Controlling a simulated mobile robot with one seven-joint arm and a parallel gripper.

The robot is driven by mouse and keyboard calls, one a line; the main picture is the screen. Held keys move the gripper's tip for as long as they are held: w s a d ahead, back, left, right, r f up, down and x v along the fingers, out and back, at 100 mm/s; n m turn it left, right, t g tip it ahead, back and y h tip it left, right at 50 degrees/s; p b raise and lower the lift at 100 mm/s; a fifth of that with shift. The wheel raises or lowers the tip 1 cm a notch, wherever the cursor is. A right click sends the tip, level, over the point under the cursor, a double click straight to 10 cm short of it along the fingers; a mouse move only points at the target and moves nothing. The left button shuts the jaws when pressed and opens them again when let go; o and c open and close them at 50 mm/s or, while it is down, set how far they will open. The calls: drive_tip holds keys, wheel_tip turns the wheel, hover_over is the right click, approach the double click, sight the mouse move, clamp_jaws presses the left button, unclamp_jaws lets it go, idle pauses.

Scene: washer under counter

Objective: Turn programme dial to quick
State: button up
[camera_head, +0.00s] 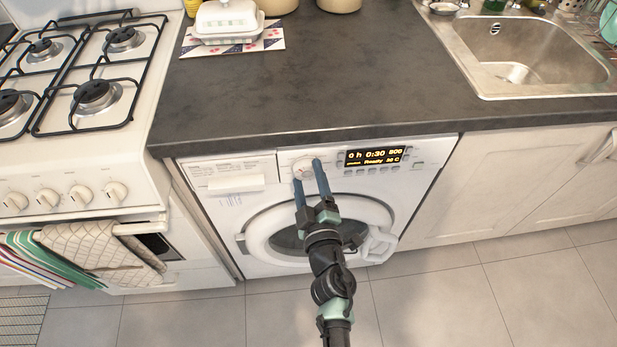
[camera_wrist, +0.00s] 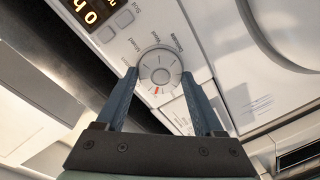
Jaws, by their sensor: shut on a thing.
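The washer (camera_head: 228,218) stands under the dark counter, its round door shut. Its white programme dial (camera_head: 303,170) sits on the front panel, left of the display (camera_head: 374,157), which reads "0 h 0:30 800", "Ready" and "30 C". The dial also shows in the wrist view (camera_wrist: 160,73), with a red mark on the side toward my gripper. My gripper (camera_head: 309,172) has its two blue fingers on either side of the dial and is shut on it. In the wrist view my fingers (camera_wrist: 165,78) flank the dial. Small labels around the dial are mostly too small to read.
The counter edge (camera_head: 300,139) overhangs just above the panel. A stove (camera_head: 80,150) with knobs and hanging towels (camera_head: 100,250) stands at the left. A sink (camera_head: 535,50) and cabinets (camera_head: 500,190) are at the right. The floor (camera_head: 430,300) in front is clear.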

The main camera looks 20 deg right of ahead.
drive_tip(key=o, duration=1.4)
drive_tip(key=shift+c, duration=0.2)
drive_tip(key=shift+s, duration=0.1)
drive_tip(key=v, duration=1.2)
drive_tip(key=shift+s+a, duration=0.15)
drive_tip(key=shift+s, duration=0.25)
